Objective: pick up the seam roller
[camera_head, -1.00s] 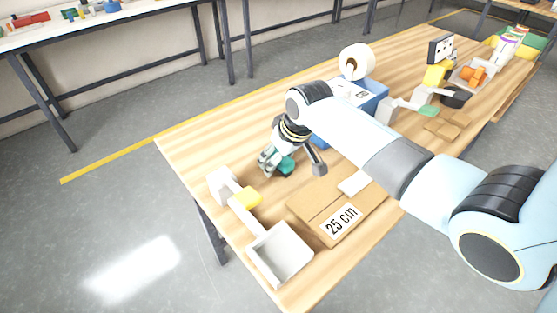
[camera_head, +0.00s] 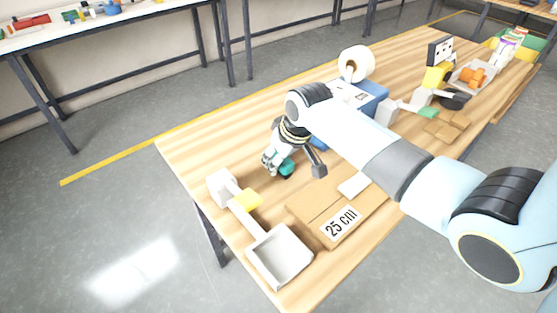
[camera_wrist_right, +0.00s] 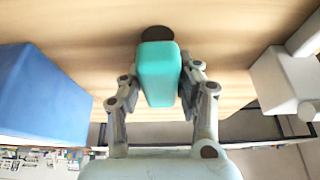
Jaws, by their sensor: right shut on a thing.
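The seam roller shows in the right wrist view as a teal block-shaped handle (camera_wrist_right: 158,75), with a dark round part (camera_wrist_right: 157,33) just beyond it. In the head view its teal part (camera_head: 287,168) shows beside my right gripper (camera_head: 274,161), low over the near-left part of the wooden table. My right gripper (camera_wrist_right: 155,90) is shut on the teal handle, one finger on each side. I cannot tell whether the roller is clear of the table. My left gripper is not in view.
A cardboard piece marked 25 cm (camera_head: 310,210) and a white tray (camera_head: 281,257) lie on the near side. A blue box (camera_head: 372,98) with a white roll (camera_head: 356,64) stands behind my arm. Bare wood (camera_head: 190,150) lies left of the gripper.

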